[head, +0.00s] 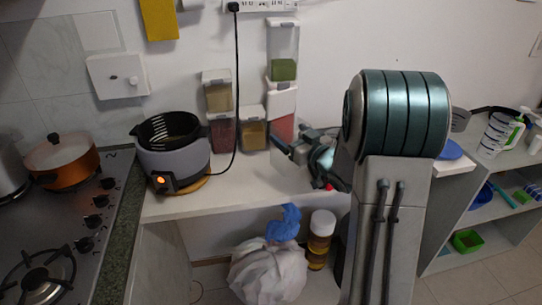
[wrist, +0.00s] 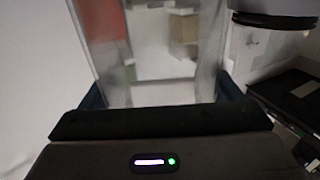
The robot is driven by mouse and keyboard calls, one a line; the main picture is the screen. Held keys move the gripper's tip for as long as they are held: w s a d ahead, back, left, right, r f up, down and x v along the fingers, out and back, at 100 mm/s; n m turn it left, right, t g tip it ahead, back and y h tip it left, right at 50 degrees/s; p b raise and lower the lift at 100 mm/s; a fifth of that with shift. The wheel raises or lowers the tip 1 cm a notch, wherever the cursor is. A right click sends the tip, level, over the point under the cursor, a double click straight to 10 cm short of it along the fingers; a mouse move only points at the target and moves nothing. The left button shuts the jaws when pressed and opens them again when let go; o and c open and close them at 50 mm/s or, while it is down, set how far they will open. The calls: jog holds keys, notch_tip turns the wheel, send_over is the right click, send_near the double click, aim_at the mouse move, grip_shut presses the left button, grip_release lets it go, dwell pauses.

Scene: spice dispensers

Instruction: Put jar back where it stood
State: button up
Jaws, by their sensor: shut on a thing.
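My gripper (head: 290,148) reaches in from the right over the white counter, in front of the wall jars. In the wrist view its fingers are shut on the two sides of a clear, see-through jar (wrist: 160,92). Red and tan shapes show at the jar's top, and I cannot tell whether they are inside it or behind it. In the head view the held jar is hard to make out against the pale counter. A white-lidded jar with red contents (head: 282,127) is just behind the gripper. I cannot tell whether the held jar touches the counter.
A clear jar with green contents (head: 284,70) is above the red one. Left of them are a tan-filled jar (head: 218,97), a dark red jar (head: 222,134) and a brown-orange jar (head: 252,134). A black cable hangs near a grey fryer (head: 173,158). The counter front (head: 220,195) is clear.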

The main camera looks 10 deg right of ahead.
jog(key=w+a+f+p, duration=0.1)
jog(key=w+a+f, duration=0.3)
jog(key=f, duration=0.3)
jog(key=shift+a+f, duration=0.4)
jog(key=shift+a, duration=0.1)
jog(key=shift+f, duration=0.25)
jog(key=o, duration=1.5)
jog(key=shift+r, duration=0.1)
jog(key=shift+c, duration=0.2)
